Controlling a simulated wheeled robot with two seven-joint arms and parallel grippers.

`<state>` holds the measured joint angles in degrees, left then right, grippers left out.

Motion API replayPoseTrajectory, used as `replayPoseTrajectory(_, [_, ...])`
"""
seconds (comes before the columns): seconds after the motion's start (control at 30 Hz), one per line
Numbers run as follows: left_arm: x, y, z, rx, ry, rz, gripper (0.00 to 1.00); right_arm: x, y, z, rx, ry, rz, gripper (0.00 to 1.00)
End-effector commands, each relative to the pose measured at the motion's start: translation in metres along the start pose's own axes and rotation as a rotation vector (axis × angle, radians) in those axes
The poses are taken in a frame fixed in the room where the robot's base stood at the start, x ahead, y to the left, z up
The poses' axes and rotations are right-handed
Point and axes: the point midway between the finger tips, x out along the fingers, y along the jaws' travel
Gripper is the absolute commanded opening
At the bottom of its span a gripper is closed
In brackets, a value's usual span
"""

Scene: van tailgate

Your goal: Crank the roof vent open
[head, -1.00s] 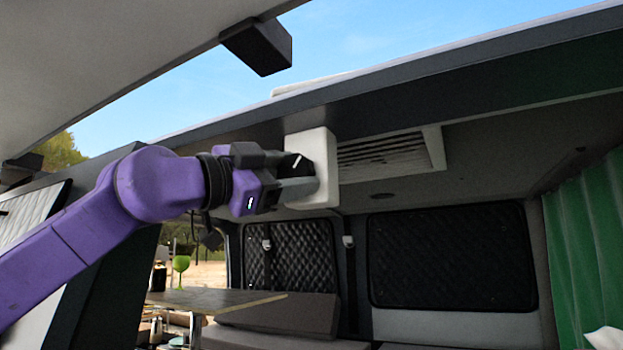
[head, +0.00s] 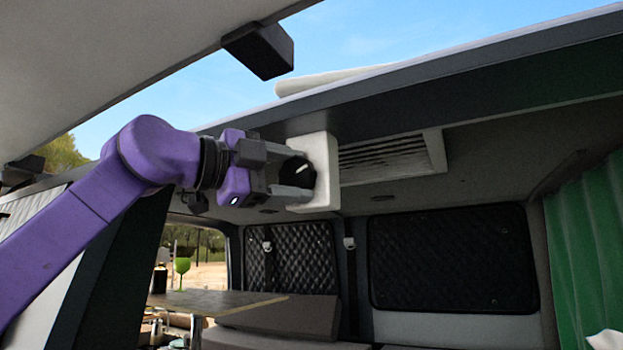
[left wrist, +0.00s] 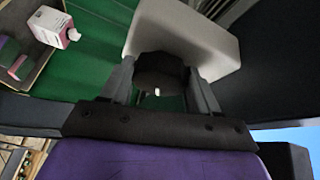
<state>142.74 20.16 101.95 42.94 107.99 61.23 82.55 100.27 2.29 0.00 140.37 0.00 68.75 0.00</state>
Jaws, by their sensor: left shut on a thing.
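The vent crank is a round black knob (head: 299,172) with a white mark, on the face of a white box (head: 325,165) under the roof's rear edge. My left gripper (head: 296,181) is shut on the knob, with one finger on each side. The left wrist view also shows the knob (left wrist: 160,72) between the fingers and the white box (left wrist: 185,35) behind it. The roof vent's slatted white frame (head: 436,150) is in the ceiling right of the box. Its pale lid (head: 325,80) shows above the roof edge, raised and tilted. My right gripper is not in view.
The raised tailgate (head: 130,60) hangs over the upper left. The dark roof edge (head: 450,92) runs just above the box.

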Motion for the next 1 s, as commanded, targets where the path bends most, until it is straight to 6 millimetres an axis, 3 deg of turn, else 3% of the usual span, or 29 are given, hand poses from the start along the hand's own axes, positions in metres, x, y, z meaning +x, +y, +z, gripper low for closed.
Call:
replayPoseTrajectory(0.3, [-0.005,-0.009,-0.001,0.005,-0.001,-0.022,0.30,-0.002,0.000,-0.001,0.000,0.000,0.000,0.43])
replayPoseTrajectory(0.33, [-0.005,-0.009,-0.001,0.004,-0.001,-0.022,0.67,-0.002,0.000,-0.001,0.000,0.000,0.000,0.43])
replayPoseTrajectory(0.4, [-0.005,-0.009,-0.001,0.003,-0.001,-0.021,0.86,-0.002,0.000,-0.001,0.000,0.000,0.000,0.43])
replayPoseTrajectory(0.73, [-0.008,-0.004,0.000,0.003,-0.001,-0.014,0.86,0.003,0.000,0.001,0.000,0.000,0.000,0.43])
replayPoseTrajectory(1.0, [-0.068,-0.004,0.002,0.002,-0.002,-0.018,0.86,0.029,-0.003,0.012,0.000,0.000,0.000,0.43])
